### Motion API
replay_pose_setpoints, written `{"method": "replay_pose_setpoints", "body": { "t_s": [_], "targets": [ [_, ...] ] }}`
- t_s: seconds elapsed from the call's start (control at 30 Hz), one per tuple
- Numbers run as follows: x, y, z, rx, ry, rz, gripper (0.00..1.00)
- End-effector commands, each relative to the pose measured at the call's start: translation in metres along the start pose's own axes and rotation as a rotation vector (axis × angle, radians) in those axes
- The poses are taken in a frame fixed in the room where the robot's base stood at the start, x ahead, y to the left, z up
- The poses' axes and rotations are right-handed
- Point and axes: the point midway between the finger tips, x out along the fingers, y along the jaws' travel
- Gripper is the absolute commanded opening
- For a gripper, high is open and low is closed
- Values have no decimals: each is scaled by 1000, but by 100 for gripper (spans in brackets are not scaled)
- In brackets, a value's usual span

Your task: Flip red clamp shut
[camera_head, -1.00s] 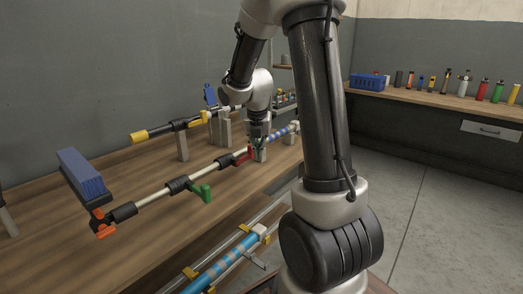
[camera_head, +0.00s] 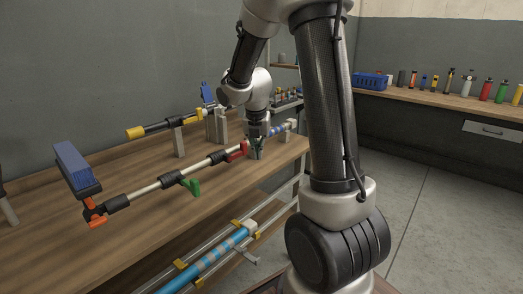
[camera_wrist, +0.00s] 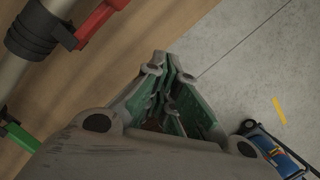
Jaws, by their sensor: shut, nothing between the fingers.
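The red clamp (camera_head: 238,151) sits on the pale rod (camera_head: 145,190) over the wooden bench, with its red lever sticking out beside a black collar. In the wrist view the red lever (camera_wrist: 97,22) shows at upper left, next to the ribbed black collar (camera_wrist: 32,32). My gripper (camera_head: 256,153) points down just to the right of the clamp, close to the rod. In the wrist view my gripper (camera_wrist: 166,70) is shut and empty, its fingers apart from the red lever. Whether any part of my gripper touches the rod cannot be told.
A green clamp (camera_head: 190,186) and an orange clamp (camera_head: 96,216) sit farther left along the rod. A yellow-ended rod (camera_head: 160,127) runs behind. A blue tube (camera_head: 210,259) lies lower, in front. Floor to the right is open.

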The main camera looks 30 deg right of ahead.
Motion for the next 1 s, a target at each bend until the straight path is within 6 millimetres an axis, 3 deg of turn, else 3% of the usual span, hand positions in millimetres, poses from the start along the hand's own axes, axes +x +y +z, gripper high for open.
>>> {"method": "replay_pose_setpoints", "body": {
  "t_s": [0.6, 1.0],
  "targets": [
    [-84, -17, 11, 2, -5, 4, 0],
    [-96, -20, 12, 1, -2, 1, 0]
  ]
}}
